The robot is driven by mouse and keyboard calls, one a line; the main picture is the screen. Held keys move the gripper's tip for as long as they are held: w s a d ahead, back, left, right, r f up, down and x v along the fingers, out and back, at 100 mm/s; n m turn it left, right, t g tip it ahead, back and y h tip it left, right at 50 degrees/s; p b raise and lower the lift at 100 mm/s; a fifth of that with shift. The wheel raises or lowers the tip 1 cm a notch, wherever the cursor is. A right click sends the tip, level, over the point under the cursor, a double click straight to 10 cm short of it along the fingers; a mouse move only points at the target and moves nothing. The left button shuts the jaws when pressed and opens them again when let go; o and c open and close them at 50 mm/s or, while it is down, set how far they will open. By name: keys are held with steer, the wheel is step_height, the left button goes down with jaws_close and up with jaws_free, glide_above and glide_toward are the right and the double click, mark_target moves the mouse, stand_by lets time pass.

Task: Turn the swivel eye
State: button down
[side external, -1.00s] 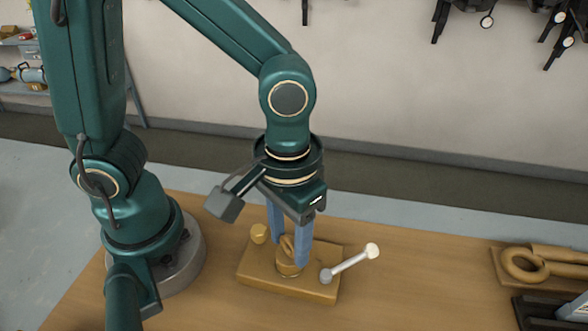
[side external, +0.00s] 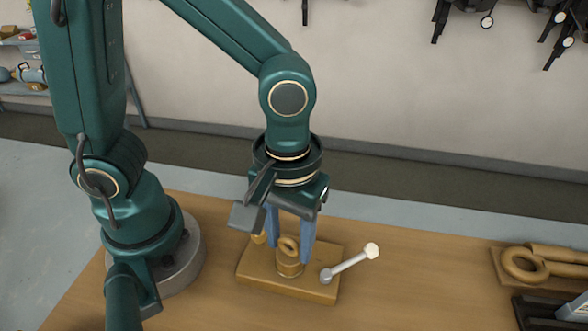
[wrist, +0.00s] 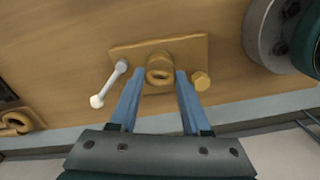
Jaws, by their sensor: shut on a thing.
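The swivel eye (side external: 289,246), a tan ring on a round collar, stands upright on a tan block-like base plate (side external: 318,293) on the bench. In the wrist view the eye (wrist: 159,75) sits between my two blue fingers. My gripper (side external: 290,260) points down and is shut on the eye, one finger on each side. In the wrist view my gripper (wrist: 160,74) hides little of the ring. The base plate (wrist: 195,47) also shows there.
A grey lever with a pale knob (side external: 372,250) sticks out at the plate's right. A tan hex knob (wrist: 201,80) is close beside one finger. Another ring part (side external: 522,266) lies far right. Bench between is clear.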

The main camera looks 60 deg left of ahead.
mark_target(289, 239)
steer(key=shift+c, duration=1.8)
jaws_free()
steer(key=shift+r, duration=2.6)
